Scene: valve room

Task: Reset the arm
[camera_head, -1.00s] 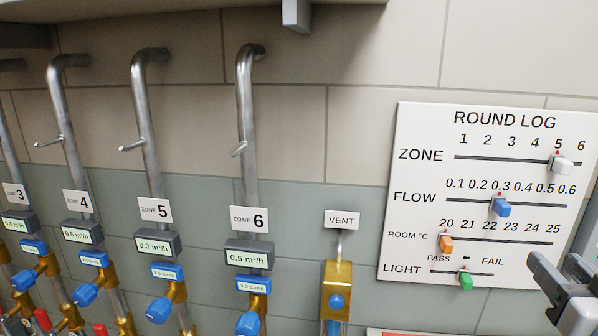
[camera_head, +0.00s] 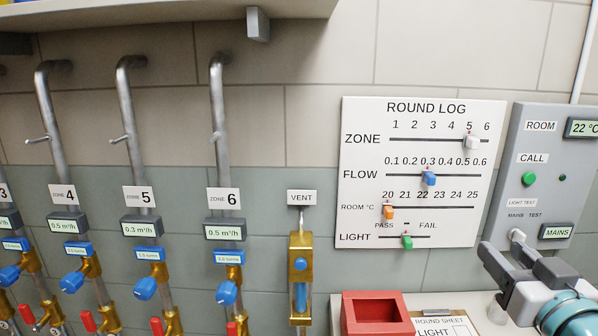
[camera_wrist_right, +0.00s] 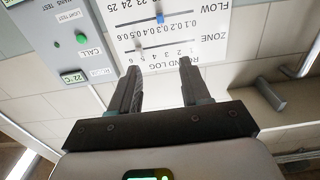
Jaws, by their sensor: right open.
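My right gripper (camera_head: 512,262) is at the lower right of the head view, in front of the grey control panel and right of the round log board (camera_head: 422,172). In the right wrist view its two fingers (camera_wrist_right: 158,88) are apart with nothing between them, and the board shows upside down beyond them. On the board the white zone slider (camera_head: 471,142) stands at 5, the blue flow slider (camera_head: 429,179) near 0.3, the orange room slider (camera_head: 388,212) at about 20 and the green light slider (camera_head: 407,242) between pass and fail. My left gripper is not in view.
The grey panel (camera_head: 543,190) carries a green call button (camera_head: 529,179) and a white knob (camera_head: 517,235) close by my right gripper. A red open box (camera_head: 377,312) and a round sheet (camera_head: 444,325) lie below the board. Zone pipes with blue-handled valves line the left.

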